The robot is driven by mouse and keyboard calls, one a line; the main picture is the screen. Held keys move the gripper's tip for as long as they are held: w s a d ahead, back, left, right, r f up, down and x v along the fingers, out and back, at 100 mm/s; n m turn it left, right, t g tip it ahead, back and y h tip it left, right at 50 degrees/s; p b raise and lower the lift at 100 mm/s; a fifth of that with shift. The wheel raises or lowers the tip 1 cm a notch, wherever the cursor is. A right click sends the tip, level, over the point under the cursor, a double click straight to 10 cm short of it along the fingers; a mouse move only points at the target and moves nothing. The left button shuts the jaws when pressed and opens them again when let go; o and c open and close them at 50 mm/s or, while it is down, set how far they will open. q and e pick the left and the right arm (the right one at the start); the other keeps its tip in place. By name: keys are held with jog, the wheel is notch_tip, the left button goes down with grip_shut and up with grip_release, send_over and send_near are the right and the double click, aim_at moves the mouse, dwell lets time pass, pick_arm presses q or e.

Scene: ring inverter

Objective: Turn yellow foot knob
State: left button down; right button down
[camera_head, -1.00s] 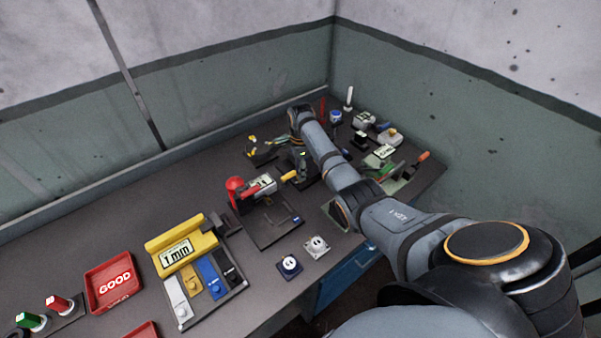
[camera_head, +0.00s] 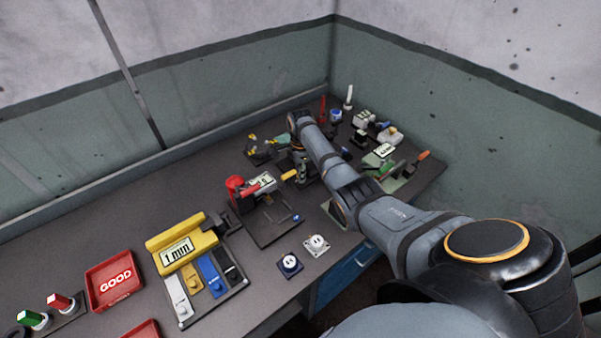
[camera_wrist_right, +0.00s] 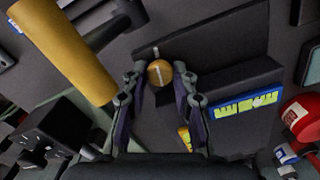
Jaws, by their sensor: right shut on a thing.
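The yellow foot knob (camera_wrist_right: 159,73) is round with a pale line across its top. It sits on a dark base plate (camera_wrist_right: 215,75) in the right wrist view. A short pale mark on the plate lies just beyond the knob, roughly in line with the knob's line. My right gripper (camera_wrist_right: 157,78) is shut on the knob, with one finger on each side. In the head view my right gripper (camera_head: 300,168) is partly hidden by its own arm at the back of the bench, and I cannot make out the knob there. My left gripper is not in view.
A thick yellow handle (camera_wrist_right: 66,50) stands close to the gripper at the upper left of the wrist view. A red-handled device (camera_head: 236,186) stands left of my arm. Several small fixtures crowd the right of the bench. Bare bench (camera_head: 110,235) lies at the left.

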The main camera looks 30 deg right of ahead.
jog(key=n+p, duration=0.1)
jog(key=n, duration=0.1)
jog(key=shift+r+n+p, duration=0.15)
jog(key=shift+n+p, duration=0.2)
jog(key=shift+n, duration=0.05)
jog(key=shift+n+p, duration=0.7)
jog(key=shift+n, duration=1.6)
jog(key=c, duration=1.3)
grip_release()
jog(key=shift+c, duration=0.2)
